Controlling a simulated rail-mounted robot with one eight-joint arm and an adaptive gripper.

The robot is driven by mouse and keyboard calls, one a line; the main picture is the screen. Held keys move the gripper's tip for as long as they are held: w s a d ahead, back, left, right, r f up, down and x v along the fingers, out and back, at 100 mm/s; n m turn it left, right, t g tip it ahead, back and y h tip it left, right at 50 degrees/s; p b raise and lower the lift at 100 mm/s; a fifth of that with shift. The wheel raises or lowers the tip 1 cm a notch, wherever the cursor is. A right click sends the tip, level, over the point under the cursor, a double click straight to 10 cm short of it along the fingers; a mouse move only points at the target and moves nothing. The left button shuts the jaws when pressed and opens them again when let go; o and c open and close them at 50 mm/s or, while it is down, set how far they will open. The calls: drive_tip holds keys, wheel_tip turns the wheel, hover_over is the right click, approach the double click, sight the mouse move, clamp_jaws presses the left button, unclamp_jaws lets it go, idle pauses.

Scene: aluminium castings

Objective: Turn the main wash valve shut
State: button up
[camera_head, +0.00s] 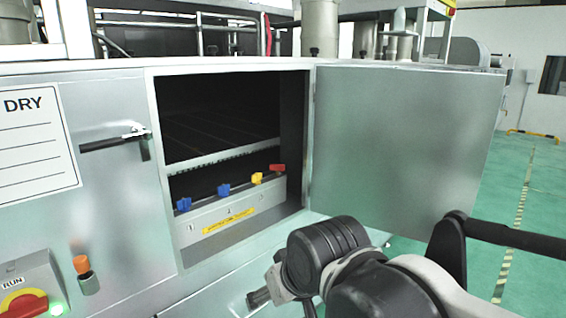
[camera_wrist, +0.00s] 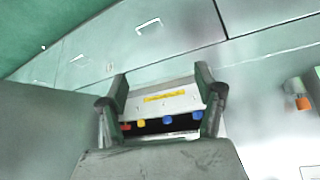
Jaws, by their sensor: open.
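Several small valve handles sit in a row on a grey panel (camera_head: 240,226) inside an open cabinet. From left to right in the head view they are a blue handle (camera_head: 183,204), a second blue handle (camera_head: 224,190), a yellow handle (camera_head: 257,178) and a red handle (camera_head: 277,168). The wrist view shows the row reversed, with the red handle (camera_wrist: 125,127) at the left. I cannot read which is the main wash valve. My gripper (camera_wrist: 162,73) is open and empty, its fingers framing the panel from outside the cabinet, apart from the handles.
The cabinet door (camera_head: 405,145) stands open to the right of the opening. A closed panel with a black latch (camera_head: 115,141), an orange knob (camera_head: 82,265) and a red switch (camera_head: 24,304) are left.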

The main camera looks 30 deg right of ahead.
drive_tip(key=w+d+r+m+g+p, duration=0.15)
drive_tip(key=w+r+p, duration=0.3)
drive_tip(key=w, duration=0.65)
drive_tip(key=w+d+r+p, duration=0.25)
drive_tip(key=w+r, duration=0.25)
drive_tip(key=w, duration=0.7)
drive_tip(key=w+d+r+p, duration=0.2)
drive_tip(key=w+r+p, duration=0.3)
drive_tip(key=w, duration=0.6)
drive_tip(key=m+g+h+p, duration=0.2)
drive_tip(key=m+p, duration=0.3)
drive_tip(key=p, duration=0.2)
hover_over(277, 165)
drive_tip(key=s+a, duration=0.1)
drive_tip(key=s, duration=0.1)
wheel_tip(277, 165, down, 6)
drive_tip(key=shift+p+x, duration=0.6)
drive_tip(key=shift+x, duration=2.85)
drive_tip(key=shift+a, duration=0.1)
drive_tip(key=c, duration=1.2)
drive_tip(key=shift+o, duration=0.2)
